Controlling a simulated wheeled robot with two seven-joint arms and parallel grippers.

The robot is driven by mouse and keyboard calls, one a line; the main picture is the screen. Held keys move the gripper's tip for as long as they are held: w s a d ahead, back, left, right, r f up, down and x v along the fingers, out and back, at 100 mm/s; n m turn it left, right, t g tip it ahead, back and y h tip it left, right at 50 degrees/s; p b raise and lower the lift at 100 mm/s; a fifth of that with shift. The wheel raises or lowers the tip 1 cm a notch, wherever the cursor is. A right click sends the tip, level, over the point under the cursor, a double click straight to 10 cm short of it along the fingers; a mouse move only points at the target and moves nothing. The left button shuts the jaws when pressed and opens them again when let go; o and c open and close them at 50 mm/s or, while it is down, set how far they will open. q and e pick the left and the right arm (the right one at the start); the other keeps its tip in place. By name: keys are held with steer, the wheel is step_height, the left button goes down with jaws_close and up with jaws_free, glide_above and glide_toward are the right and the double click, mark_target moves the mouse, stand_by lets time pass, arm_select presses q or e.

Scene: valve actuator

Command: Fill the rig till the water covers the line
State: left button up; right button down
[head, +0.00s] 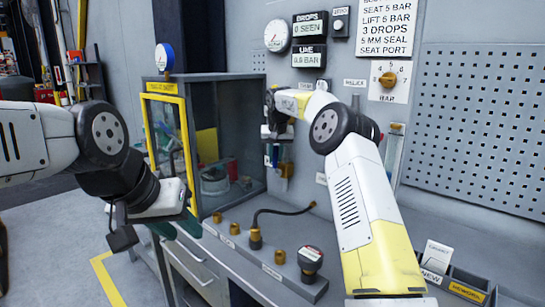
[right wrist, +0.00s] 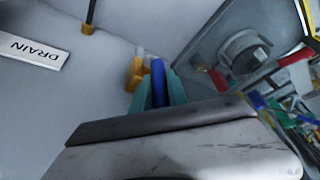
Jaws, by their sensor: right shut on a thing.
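The rig is a grey cabinet (head: 228,90) with a yellow-framed clear door on the back bench; grey fittings show inside. My right gripper (right wrist: 157,93) is shut on a blue handle (right wrist: 158,72) beside a yellow fitting (right wrist: 137,72) on the wall. In the head view that gripper is mostly hidden behind its own wrist, right of the cabinet. A clear upright tube (head: 393,152) with an orange cap stands on the wall behind my right arm; I cannot make out a water level or line. My left gripper (head: 177,228) is empty, its teal fingers apart, in front of the bench.
A DRAIN label (right wrist: 30,50) is on the wall near the right gripper. A block with brass fittings, a black hose (head: 283,211) and a dark knob (head: 310,258) lies along the bench. Gauges (head: 277,36) and readouts hang above. A parts tray (head: 455,285) is at front right.

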steer(key=c, duration=1.3)
jaws_free()
steer(key=v, duration=0.7)
steer(key=shift+s+r, duration=0.15)
steer(key=shift+r, duration=0.15)
